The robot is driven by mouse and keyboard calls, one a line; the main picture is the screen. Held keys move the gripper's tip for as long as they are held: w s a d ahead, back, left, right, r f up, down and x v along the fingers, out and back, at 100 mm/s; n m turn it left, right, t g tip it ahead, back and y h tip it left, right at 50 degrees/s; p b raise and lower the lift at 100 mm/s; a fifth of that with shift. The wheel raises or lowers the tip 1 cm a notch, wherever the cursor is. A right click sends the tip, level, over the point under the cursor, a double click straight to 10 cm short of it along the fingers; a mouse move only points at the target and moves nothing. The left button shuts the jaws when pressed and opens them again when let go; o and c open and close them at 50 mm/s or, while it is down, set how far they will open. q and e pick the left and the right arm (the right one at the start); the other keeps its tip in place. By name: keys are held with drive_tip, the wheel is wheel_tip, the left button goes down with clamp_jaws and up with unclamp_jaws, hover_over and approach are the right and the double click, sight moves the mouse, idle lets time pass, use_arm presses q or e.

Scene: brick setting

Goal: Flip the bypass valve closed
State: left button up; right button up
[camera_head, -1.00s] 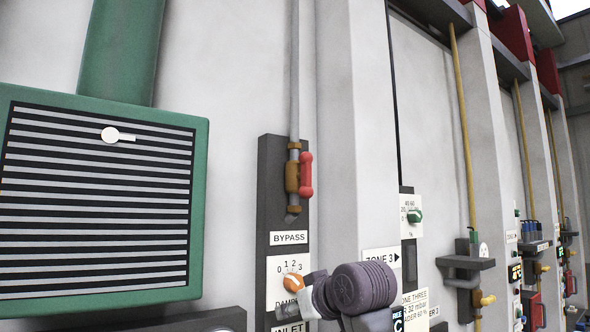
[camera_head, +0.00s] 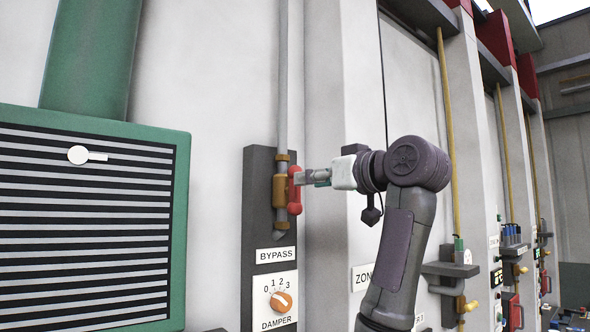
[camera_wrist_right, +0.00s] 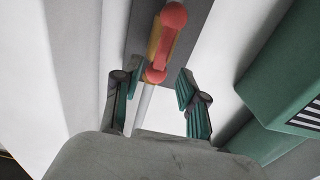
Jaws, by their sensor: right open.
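The bypass valve's red handle (camera_head: 295,190) stands upright, along the brass valve body (camera_head: 280,191) on the grey pipe, above the BYPASS label (camera_head: 276,254). My right gripper (camera_head: 299,179) is at the handle in the head view, coming from the right, and hides its middle. In the right wrist view the red handle (camera_wrist_right: 168,40) has a round knob at each end. There the open right gripper (camera_wrist_right: 157,90) has its green-padded fingers apart, with the nearer knob roughly between and just beyond the tips. Contact cannot be told. My left gripper is not in view.
An orange damper knob (camera_head: 281,301) sits below the BYPASS label. A green louvred panel (camera_head: 181,220) stands to the left, and a concrete pillar (camera_head: 325,90) stands right of the valve. Further panels and yellow pipes line the wall at right.

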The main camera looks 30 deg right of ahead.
sight(295, 190)
drive_tip(key=w, duration=0.1)
drive_tip(key=w+p, duration=0.1)
drive_tip(key=w, duration=0.1)
drive_tip(key=w+p, duration=0.1)
drive_tip(key=shift+w+a+r, duration=0.15)
drive_tip(key=shift+w+a, duration=0.1)
drive_tip(key=shift+w, duration=0.7)
clamp_jaws()
